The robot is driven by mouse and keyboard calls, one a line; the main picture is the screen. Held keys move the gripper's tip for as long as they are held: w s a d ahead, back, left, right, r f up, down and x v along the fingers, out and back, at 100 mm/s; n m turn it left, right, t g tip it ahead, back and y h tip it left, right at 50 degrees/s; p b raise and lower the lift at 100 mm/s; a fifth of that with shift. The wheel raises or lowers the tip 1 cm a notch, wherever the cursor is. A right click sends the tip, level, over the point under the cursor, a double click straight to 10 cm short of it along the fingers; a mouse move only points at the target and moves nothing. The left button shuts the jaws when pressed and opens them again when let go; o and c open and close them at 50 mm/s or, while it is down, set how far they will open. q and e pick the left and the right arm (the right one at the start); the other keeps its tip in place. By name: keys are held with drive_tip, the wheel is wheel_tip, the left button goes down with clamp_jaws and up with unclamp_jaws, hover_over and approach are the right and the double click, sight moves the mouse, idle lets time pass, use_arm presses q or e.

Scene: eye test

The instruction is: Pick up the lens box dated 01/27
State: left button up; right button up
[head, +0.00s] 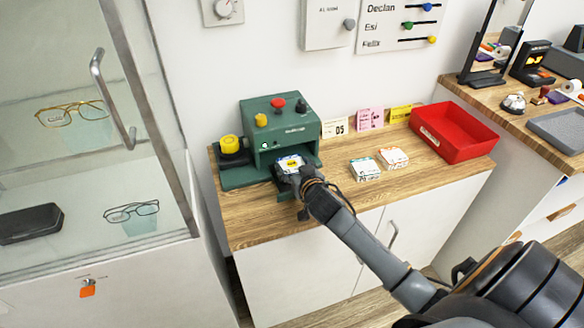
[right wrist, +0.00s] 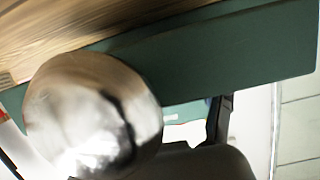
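Two small lens boxes lie on the wooden counter: one with teal markings (head: 364,169) and one with orange markings (head: 393,157). A third small box with a blue and yellow label (head: 289,163) sits at the front opening of the green machine (head: 262,140). I cannot read a date on any of them. My right gripper (head: 302,182) is at the machine's front, just below and right of the third box; whether they touch is unclear. In the right wrist view a dark finger (right wrist: 221,118) shows by a green surface (right wrist: 215,60); its opening is hidden. My left gripper is not seen.
A red tray (head: 432,138) is at the counter's right end. Several cards, one pink (head: 370,119), stand along the wall. A glass cabinet (head: 90,190) with glasses is on the left. A shiny rounded metal thing (right wrist: 85,110) blocks part of the wrist view.

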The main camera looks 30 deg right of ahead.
drive_tip(key=c, duration=0.5)
